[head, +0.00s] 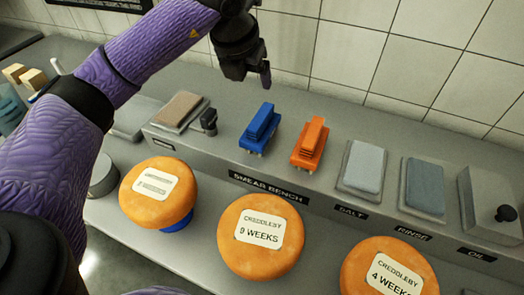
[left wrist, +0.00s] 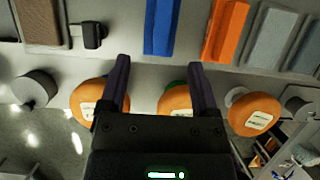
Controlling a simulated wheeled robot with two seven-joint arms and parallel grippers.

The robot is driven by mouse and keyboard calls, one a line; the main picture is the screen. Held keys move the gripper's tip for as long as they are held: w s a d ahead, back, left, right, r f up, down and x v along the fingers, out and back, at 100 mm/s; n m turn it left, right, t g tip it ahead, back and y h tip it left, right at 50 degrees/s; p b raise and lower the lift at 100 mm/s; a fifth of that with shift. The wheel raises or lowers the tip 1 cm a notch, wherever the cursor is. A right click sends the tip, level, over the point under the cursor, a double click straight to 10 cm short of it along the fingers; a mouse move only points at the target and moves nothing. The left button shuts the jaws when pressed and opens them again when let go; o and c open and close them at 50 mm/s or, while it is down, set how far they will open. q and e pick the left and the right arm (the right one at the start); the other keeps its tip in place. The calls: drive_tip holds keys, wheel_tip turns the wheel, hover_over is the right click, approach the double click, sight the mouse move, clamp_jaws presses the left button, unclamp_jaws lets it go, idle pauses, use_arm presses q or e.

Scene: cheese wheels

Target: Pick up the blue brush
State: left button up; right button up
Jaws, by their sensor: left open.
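The blue brush (head: 260,129) lies on the raised grey bench, with its bristles showing at its lower end. In the left wrist view the blue brush (left wrist: 162,25) is at the top, beyond the fingertips and roughly in line with the gap between them. My left gripper (head: 264,76) hangs above and behind the blue brush, apart from it. In the left wrist view the gripper (left wrist: 158,66) has its fingers spread with nothing between them. The right gripper does not show.
An orange brush (head: 309,144) lies close to the right of the blue one. A small black knob (head: 209,121) and a brown pad (head: 180,109) are to the left. Grey blocks (head: 365,167) sit farther right. Orange cheese wheels (head: 258,236) stand in front. A tiled wall (head: 370,60) rises behind.

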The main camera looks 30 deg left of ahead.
use_arm(q)
drive_tip(key=b, duration=0.2)
approach(260, 116)
drive_tip(key=shift+w+a+f, duration=0.25)
drive_tip(key=shift+w+f, duration=0.1)
drive_tip(key=shift+f, duration=0.2)
drive_tip(key=x, duration=0.9)
drive_tip(key=shift+d+f+b, duration=0.15)
drive_tip(key=shift+d+b, duration=0.15)
drive_tip(key=shift+b, duration=0.05)
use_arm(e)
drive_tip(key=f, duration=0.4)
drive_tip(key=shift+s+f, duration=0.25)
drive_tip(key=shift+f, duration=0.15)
use_arm(q)
drive_tip(key=shift+f, duration=0.2)
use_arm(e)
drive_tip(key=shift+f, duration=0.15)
use_arm(q)
clamp_jaws()
